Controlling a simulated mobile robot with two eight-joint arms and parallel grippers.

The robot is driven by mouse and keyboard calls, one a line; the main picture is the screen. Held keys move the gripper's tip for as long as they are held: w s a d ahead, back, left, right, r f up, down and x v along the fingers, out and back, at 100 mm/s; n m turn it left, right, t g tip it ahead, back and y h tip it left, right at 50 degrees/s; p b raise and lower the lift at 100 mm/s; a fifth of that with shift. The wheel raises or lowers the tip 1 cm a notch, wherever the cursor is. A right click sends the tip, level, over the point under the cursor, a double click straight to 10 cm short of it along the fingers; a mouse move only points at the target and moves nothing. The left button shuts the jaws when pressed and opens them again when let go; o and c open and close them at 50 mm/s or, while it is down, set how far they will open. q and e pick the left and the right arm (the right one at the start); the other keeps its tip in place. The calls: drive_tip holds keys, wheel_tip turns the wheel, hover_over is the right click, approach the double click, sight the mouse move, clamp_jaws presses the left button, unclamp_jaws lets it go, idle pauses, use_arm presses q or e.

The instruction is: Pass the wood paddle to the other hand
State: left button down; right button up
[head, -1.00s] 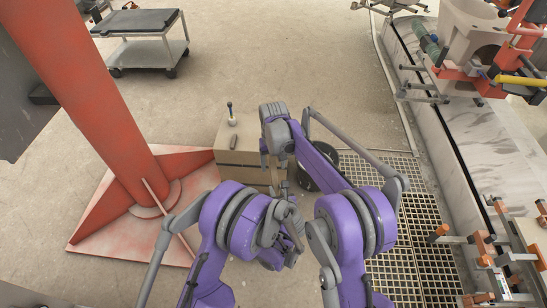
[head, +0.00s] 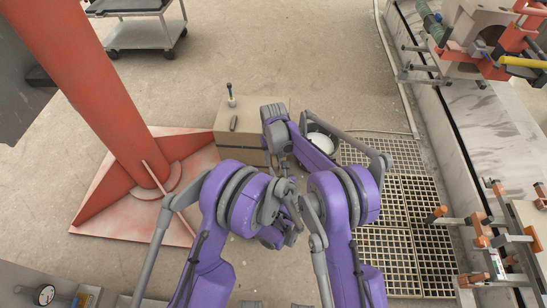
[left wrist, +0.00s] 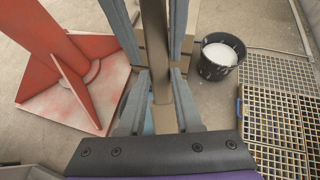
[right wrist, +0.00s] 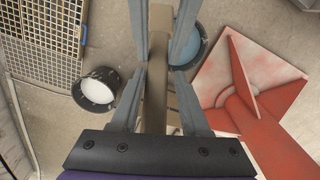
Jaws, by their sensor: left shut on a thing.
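The brown wood paddle (left wrist: 159,60) runs upright through the middle of the left wrist view, its ends not clear. It also shows in the right wrist view (right wrist: 158,75). My left gripper (left wrist: 159,72) is shut on the paddle, with a finger on each side. My right gripper (right wrist: 158,70) has its fingers on both sides of the same paddle; whether they press on it is not clear. The two grippers face each other closely. In the head view my purple arms hide the paddle and most of both grippers.
A tan box (head: 265,115) with a small bottle (head: 231,97) and a dark stick (head: 234,123) stands ahead. A bucket with white contents (head: 320,142) is beside it, near floor grating (head: 400,215). A red column (head: 105,90) rises at left.

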clamp_jaws()
use_arm(q)
drive_tip(key=c, duration=0.5)
unclamp_jaws()
